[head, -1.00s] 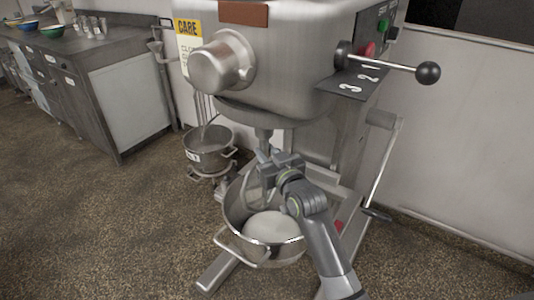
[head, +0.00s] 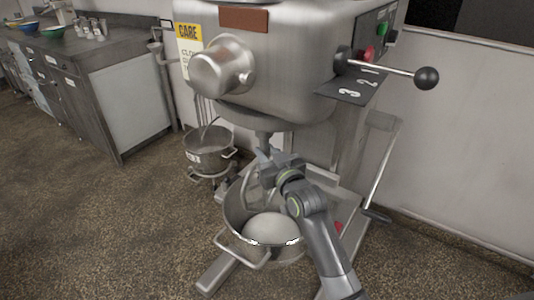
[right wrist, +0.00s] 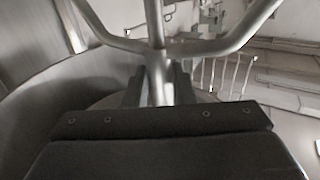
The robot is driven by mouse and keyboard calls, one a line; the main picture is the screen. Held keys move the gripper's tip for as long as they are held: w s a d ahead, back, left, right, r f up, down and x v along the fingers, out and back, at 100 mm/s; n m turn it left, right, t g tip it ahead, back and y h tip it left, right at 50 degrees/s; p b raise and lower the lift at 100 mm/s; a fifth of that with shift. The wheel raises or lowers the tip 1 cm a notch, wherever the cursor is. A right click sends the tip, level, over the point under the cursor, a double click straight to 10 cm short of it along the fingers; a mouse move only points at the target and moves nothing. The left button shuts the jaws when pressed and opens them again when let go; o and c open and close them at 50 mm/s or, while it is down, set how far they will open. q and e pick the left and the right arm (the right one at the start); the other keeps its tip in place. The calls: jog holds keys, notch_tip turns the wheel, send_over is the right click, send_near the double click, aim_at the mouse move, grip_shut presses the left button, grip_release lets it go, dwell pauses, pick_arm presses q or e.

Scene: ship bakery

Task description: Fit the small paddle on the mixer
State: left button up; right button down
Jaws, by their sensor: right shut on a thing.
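The steel mixer (head: 270,75) stands in the middle of the head view, with its drive shaft (head: 263,140) pointing down over a steel bowl (head: 234,238). My right gripper (head: 268,160) is just below the shaft, above the bowl. It is shut on the small paddle (head: 254,194), whose grey metal frame hangs partly inside the bowl. In the right wrist view the paddle's stem (right wrist: 157,75) sits between my fingers, with its curved arms spreading out. My arm hides part of the paddle, and whether its top touches the shaft cannot be told. My left gripper is not in view.
A pale rounded mass (head: 271,229) lies in the bowl. A lever with a black knob (head: 427,78) sticks out at the mixer's right. A second, smaller bowl (head: 208,148) stands behind left. A dark counter (head: 85,60) is at the left; the floor at front left is clear.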

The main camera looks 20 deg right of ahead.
jog(key=shift+r+p, duration=0.35)
jog(key=shift+r, duration=0.2)
dwell(0.4)
jog(key=c, duration=1.1)
grip_release()
jog(key=shift+f, duration=0.2)
jog(key=s, duration=0.5)
jog(key=s+d, duration=0.1)
jog(key=s, duration=0.5)
jog(key=s+d+b, duration=0.1)
jog(key=s, duration=0.5)
jog(key=shift+s+d+r, duration=0.1)
jog(key=shift+s+d, duration=0.1)
